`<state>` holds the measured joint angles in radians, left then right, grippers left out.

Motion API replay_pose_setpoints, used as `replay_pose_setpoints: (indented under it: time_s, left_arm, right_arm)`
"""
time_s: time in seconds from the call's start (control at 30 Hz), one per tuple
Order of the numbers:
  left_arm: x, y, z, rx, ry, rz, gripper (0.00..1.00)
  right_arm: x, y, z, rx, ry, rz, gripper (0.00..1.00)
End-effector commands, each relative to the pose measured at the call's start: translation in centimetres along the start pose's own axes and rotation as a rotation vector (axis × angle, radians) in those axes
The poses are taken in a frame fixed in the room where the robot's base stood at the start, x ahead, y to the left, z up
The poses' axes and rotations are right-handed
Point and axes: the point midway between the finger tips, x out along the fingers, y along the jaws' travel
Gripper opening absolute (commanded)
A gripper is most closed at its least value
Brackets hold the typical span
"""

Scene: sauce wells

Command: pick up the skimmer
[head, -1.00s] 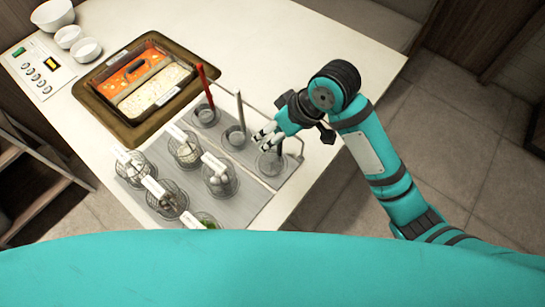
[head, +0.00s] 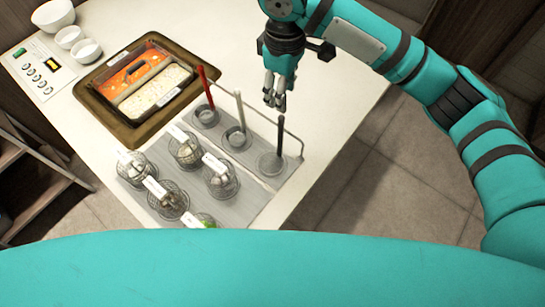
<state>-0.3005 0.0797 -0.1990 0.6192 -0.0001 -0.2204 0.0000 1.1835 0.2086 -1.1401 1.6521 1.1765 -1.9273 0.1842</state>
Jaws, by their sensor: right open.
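Three long-handled tools stand upright in a rack on a grey mat: one with a red handle (head: 209,88), one with a pale handle (head: 239,110), and one with a black handle (head: 280,135). The black-handled one has a wide, round, shallow head (head: 271,164) and looks most like the skimmer, but the heads are too small to be sure. My right gripper (head: 275,101) is open and empty, pointing down above and behind the black handle's top, apart from it. My left gripper is not in view.
Several wire baskets (head: 220,182) with white handles stand on the grey mat (head: 247,209). A two-part pot (head: 145,72) with red and pale broth lies at the back left, beside white bowls (head: 87,51) and a control panel (head: 37,70).

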Motion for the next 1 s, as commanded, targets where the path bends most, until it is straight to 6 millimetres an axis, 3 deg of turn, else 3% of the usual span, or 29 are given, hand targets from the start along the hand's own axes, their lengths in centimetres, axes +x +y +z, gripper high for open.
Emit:
replay_pose_setpoints:
  time_s: [0.2, 0.47, 0.7, 1.0]
  left_arm:
    - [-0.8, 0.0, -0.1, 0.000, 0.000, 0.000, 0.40]
    - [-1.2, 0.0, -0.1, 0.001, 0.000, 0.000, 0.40]
    - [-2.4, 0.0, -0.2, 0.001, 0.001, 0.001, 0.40]
    - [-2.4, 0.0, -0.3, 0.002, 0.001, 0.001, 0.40]
  right_arm:
    - [4.0, 0.0, 0.1, 0.002, -0.002, -0.002, 0.45]
    - [6.0, 0.0, 0.0, 0.001, -0.001, 0.000, 0.45]
    - [9.5, -0.1, 0.0, 0.002, -0.002, -0.001, 0.45]
    - [10.7, 0.0, 0.0, 0.000, 0.001, 0.002, 0.45]
